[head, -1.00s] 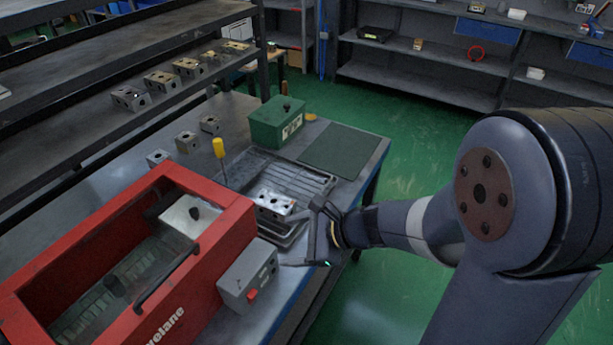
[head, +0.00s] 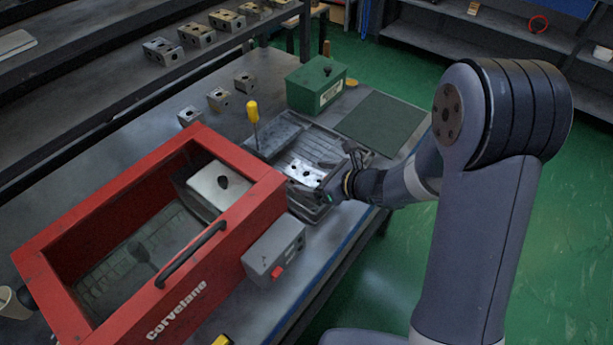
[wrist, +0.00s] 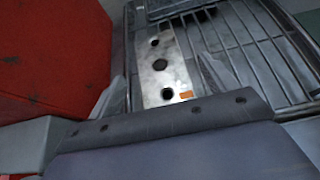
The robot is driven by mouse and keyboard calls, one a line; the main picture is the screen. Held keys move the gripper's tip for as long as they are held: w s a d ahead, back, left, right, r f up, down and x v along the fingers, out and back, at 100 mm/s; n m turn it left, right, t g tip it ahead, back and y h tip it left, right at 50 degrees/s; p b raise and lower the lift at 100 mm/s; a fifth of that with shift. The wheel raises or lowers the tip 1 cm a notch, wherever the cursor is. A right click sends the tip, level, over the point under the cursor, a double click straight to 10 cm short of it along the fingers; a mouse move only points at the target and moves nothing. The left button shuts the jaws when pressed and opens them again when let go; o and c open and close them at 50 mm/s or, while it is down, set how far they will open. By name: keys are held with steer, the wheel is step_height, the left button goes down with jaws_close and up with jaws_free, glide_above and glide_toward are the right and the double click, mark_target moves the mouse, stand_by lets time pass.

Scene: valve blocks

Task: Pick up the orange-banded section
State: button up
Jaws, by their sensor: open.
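A silver metal block (head: 305,171) with a row of dark holes lies on the wire rack of a grey tray (head: 290,140). In the wrist view the block (wrist: 160,50) shows a small orange patch (wrist: 186,95) at its near end; no full band is visible. My gripper (head: 328,178) is at the block's near right end. In the wrist view its two fingers show on either side of the block, apart and open, with the block between them. I cannot tell whether either finger touches it. The near end of the block is hidden behind my gripper body.
A red open-topped machine (head: 262,208) with a grey switch box (head: 273,252) stands close left of my gripper. A yellow-handled tool (head: 252,113) stands upright behind the tray. A green box (head: 316,85) and dark green mat (head: 383,122) lie beyond. Several similar blocks sit on the shelf.

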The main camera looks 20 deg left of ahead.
mark_target(308, 175)
steer(key=shift+x, duration=1.8)
steer(key=shift+w, duration=0.1)
steer(key=shift+c, duration=0.3)
steer(key=c, duration=1.4)
